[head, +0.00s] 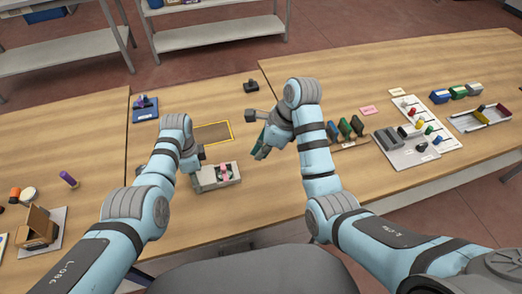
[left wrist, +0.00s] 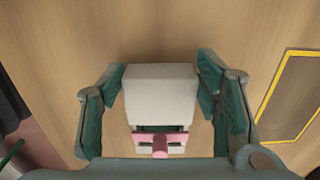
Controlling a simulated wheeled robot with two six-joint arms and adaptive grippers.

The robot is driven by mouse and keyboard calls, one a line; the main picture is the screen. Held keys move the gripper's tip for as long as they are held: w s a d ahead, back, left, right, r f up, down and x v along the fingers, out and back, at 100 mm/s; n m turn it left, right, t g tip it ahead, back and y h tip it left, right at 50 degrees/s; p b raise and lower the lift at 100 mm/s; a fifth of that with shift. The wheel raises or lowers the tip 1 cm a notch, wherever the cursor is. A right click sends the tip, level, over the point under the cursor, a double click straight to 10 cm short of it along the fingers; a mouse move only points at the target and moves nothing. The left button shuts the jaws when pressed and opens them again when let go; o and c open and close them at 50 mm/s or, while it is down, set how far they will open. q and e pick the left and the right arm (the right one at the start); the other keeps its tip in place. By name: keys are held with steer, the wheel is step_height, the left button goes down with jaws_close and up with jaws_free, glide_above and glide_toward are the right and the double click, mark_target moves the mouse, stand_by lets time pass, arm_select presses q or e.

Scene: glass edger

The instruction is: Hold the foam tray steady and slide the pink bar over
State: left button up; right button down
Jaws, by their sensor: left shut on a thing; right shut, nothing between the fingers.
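The foam tray (head: 206,183) is a pale grey block with a recess, lying near the front edge of the table. The pink bar (head: 224,168) sits at the tray's recess. In the left wrist view the tray (left wrist: 160,88) is between my left fingers, and the pink bar (left wrist: 145,138) with a raised knob lies across its near part. My left gripper (head: 197,178) is shut on the tray; it also shows in the left wrist view (left wrist: 162,105). My right gripper (head: 259,152) is shut and empty, to the right of the tray and apart from it.
A brown mat with a yellow border (head: 213,132) lies behind the tray. A rack of coloured pieces (head: 350,142) and a grey board with knobs (head: 405,153) stand to the right. A wooden holder (head: 38,232) stands at far left. Bare table surrounds the tray.

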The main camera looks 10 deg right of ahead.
arm_select(q)
steer(key=o, duration=1.2)
